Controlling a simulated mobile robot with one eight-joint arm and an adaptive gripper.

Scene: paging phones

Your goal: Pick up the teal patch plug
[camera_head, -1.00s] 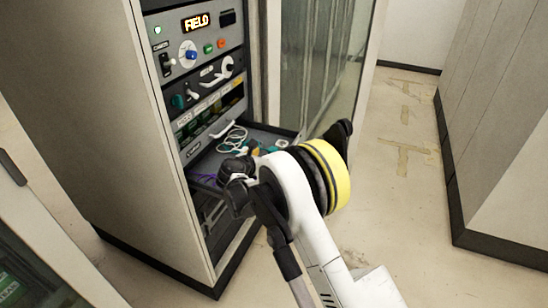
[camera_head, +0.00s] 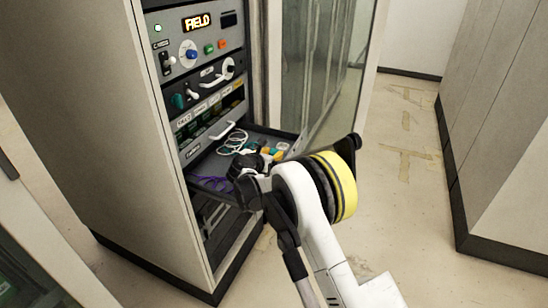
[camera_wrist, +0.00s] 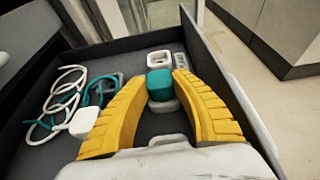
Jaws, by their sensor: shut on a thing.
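The teal patch plug (camera_wrist: 160,84) is a small teal block between my gripper's two yellow fingertips in the wrist view. My gripper (camera_wrist: 159,88) is shut on it, with a finger on each side. A grey part shows just below the teal block. The plug is over the open dark drawer (camera_wrist: 148,126); I cannot tell whether it touches the drawer floor. In the head view my wrist and arm largely hide the gripper and the plug.
White and teal cables (camera_wrist: 68,98) lie at the drawer's left, with a white block (camera_wrist: 84,122) beside them. A white square piece (camera_wrist: 159,60) sits beyond the plug. Drawer walls surround the gripper. A purple cable (camera_head: 212,184) lies near the drawer's front left.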

